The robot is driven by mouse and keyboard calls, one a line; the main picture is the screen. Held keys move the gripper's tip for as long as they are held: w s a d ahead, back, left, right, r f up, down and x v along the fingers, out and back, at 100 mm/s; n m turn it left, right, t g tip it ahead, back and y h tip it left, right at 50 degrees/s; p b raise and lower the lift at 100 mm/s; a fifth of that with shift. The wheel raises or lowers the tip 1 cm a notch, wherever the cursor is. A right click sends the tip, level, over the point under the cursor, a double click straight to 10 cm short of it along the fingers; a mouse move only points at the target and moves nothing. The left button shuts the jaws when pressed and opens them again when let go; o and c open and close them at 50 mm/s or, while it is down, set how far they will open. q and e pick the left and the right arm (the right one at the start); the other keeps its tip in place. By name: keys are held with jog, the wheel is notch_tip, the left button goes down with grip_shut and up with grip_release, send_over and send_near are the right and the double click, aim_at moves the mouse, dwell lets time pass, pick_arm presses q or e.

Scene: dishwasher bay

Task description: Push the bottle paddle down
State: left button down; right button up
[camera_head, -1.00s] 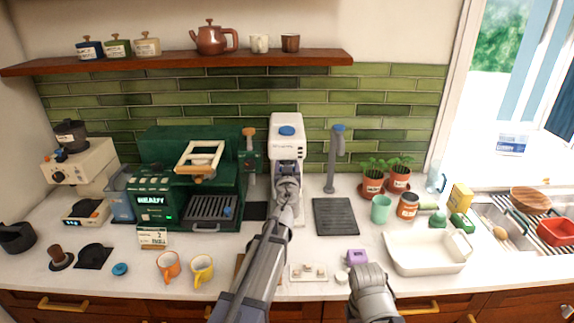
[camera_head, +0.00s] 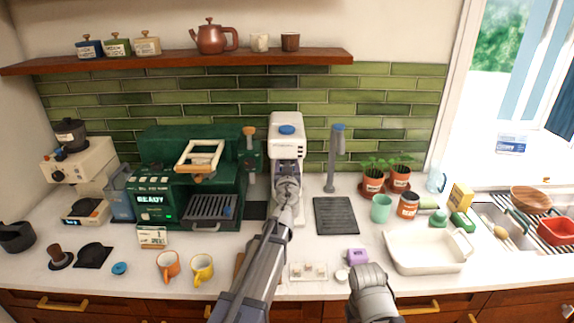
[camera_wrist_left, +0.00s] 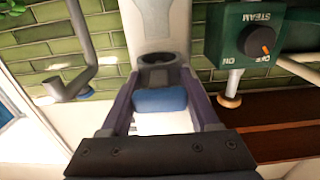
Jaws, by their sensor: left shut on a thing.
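A white dispenser (camera_head: 287,143) with a blue round top stands against the tiled wall at the middle of the counter. My left gripper (camera_head: 287,190) is at its front, under the head. In the left wrist view the blue paddle (camera_wrist_left: 160,100) sits between the two fingers of my left gripper (camera_wrist_left: 162,108), just by a grey round spout (camera_wrist_left: 158,58). The gripper is shut on this blue paddle. In the head view the gripper hides the paddle. My right arm's grey end (camera_head: 370,283) is low at the counter's front edge, and its fingers do not show.
A green coffee machine (camera_head: 160,160) stands to the left, with a steam knob panel (camera_wrist_left: 262,40) close by in the wrist view. A grey post tap (camera_head: 333,165) and dark mat (camera_head: 335,216) are to the right. A white basin (camera_head: 425,254) and mugs stand near the front.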

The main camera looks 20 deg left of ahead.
pick_arm(q)
notch_tip(320, 180, down, 4)
jog(key=b, duration=0.3)
jog(key=shift+s, duration=0.1)
jog(key=shift+c, duration=0.6)
grip_release()
jog(key=v, duration=0.7)
jog(key=shift+s, duration=0.35)
jog(key=shift+d, duration=0.15)
